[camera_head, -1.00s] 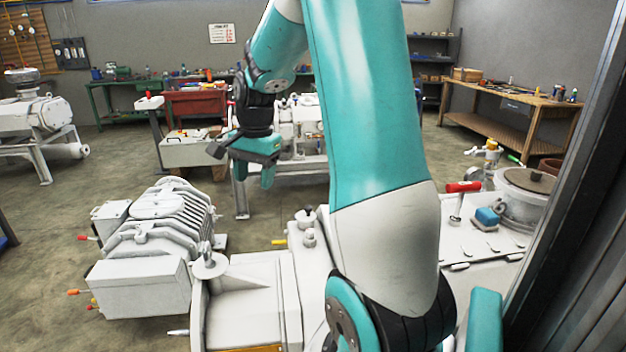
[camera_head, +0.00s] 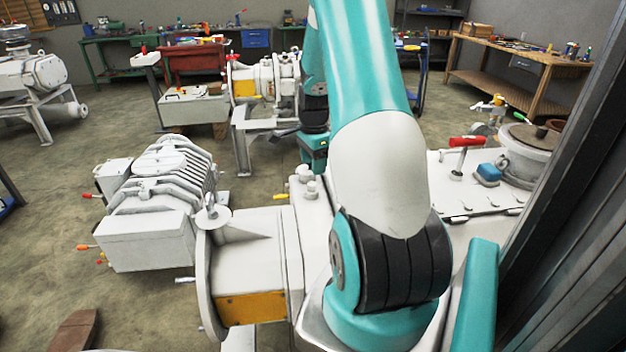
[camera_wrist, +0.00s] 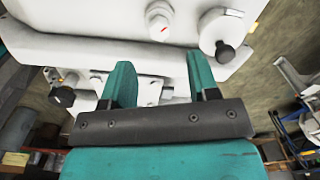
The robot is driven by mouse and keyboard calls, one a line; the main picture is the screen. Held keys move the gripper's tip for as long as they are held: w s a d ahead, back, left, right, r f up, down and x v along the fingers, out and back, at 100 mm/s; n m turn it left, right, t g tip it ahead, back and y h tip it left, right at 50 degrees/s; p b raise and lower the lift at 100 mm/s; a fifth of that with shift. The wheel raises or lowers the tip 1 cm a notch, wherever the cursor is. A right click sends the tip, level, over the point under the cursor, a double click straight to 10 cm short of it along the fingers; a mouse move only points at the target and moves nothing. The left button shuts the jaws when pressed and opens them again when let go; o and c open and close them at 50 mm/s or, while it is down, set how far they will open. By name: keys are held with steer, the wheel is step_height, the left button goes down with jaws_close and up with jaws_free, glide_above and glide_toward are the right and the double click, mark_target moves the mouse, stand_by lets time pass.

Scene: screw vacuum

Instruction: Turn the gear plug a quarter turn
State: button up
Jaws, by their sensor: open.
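My gripper (camera_wrist: 160,66) is open, with its two teal fingers apart and nothing between them. I cannot tell for sure which of these is the gear plug. In the head view my gripper (camera_head: 313,152) is largely hidden behind my arm. White caps (camera_head: 308,182) stand on the machine just left of my arm.
The white machine (camera_head: 247,262) fills the front, with a red-handled valve (camera_head: 466,142) and a blue block (camera_head: 488,174) on its right part. A ribbed white pump (camera_head: 160,205) stands at left. Another machine (camera_head: 262,82) stands behind. Grey floor lies open at left.

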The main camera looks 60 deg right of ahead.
mark_target(313, 183)
step_height(313, 183, down, 7)
steer(key=shift+r, duration=0.15)
jaws_close()
